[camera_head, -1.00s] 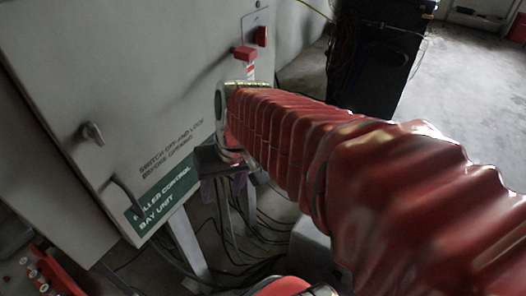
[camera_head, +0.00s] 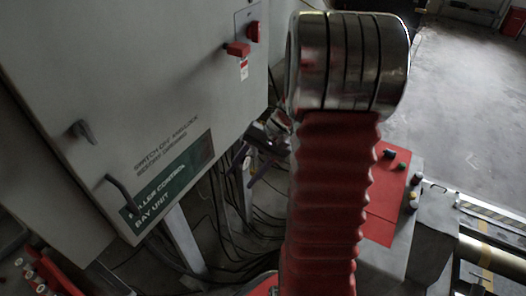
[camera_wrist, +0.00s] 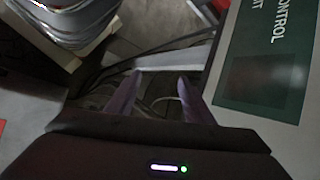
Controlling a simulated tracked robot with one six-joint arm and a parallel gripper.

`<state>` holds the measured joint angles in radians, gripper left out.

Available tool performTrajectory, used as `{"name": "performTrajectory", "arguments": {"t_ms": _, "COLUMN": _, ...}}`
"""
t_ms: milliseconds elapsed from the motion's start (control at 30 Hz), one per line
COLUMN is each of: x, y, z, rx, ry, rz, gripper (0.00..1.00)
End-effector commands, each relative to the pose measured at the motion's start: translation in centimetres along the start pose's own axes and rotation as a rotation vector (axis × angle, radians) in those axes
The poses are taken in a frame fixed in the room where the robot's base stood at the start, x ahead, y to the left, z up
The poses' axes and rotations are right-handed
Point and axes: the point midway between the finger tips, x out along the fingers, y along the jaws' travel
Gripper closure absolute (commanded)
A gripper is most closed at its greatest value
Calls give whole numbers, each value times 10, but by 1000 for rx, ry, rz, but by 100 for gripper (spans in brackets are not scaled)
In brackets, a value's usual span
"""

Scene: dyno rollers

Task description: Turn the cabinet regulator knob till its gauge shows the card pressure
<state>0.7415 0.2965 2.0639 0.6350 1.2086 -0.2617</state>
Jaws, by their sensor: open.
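The grey cabinet (camera_head: 150,90) fills the left of the head view, its green label reading as a roller control bay unit. In the wrist view the cabinet's green label (camera_wrist: 262,60) is at the right. I cannot make out a regulator knob, gauge or pressure card in either view. My gripper (camera_wrist: 158,78) is open and empty in the wrist view, its two purplish fingers over dim cables and a pale strut, left of the cabinet label.
A red switch (camera_head: 253,32) and red lock piece (camera_head: 238,49) sit on the cabinet face, with dark handles (camera_head: 82,131) further left. Cables (camera_head: 235,220) hang below it. Open floor is at upper right.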

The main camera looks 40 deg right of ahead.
Motion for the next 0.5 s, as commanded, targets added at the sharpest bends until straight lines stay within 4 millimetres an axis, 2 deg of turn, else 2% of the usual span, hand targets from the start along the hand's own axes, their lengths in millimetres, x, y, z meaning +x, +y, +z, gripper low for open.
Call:
{"name": "performTrajectory", "arguments": {"t_ms": 33, "x": 1, "y": 8, "z": -10, "rx": 35, "ry": -10, "rz": -32, "gripper": 53}}
{"name": "performTrajectory", "arguments": {"t_ms": 500, "x": 0, "y": 61, "z": -98, "rx": 249, "ry": -41, "rz": -405, "gripper": 53}}
